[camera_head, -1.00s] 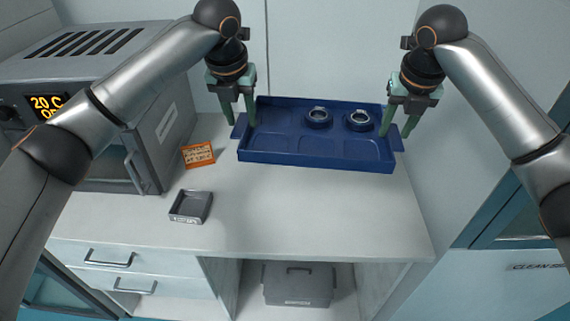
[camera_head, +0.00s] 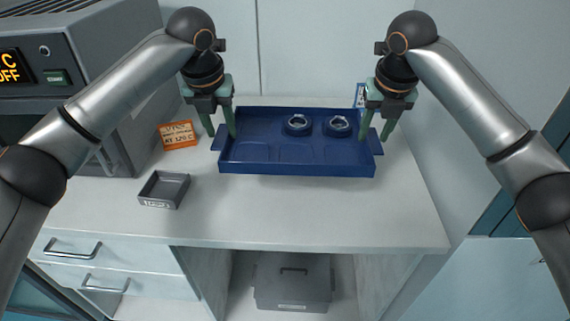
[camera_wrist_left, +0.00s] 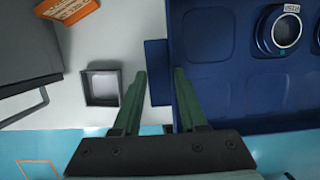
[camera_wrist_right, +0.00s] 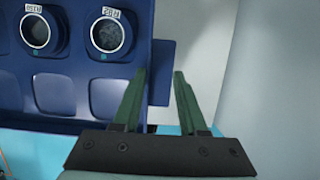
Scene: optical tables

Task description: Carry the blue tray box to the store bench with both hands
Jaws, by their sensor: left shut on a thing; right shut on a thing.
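The blue tray box (camera_head: 296,168) is level over the white bench top, with a soft shadow below its front; it appears a little raised, but the gap is hard to judge. Two round dark-blue labelled pieces (camera_head: 297,125) (camera_head: 338,127) sit in its back compartments; the front compartments look empty. My left gripper (camera_head: 222,135) is shut on the tray's left side tab, which shows between its fingers in the left wrist view (camera_wrist_left: 156,56). My right gripper (camera_head: 376,146) is shut on the right side tab, also seen in the right wrist view (camera_wrist_right: 160,60).
A small grey bin (camera_head: 164,190) and an orange sign (camera_head: 179,134) stand on the bench left of the tray. A grey oven-like unit (camera_head: 85,60) is further left. A wall (camera_head: 470,100) closes the right side. A grey lidded box (camera_head: 292,283) is under the bench.

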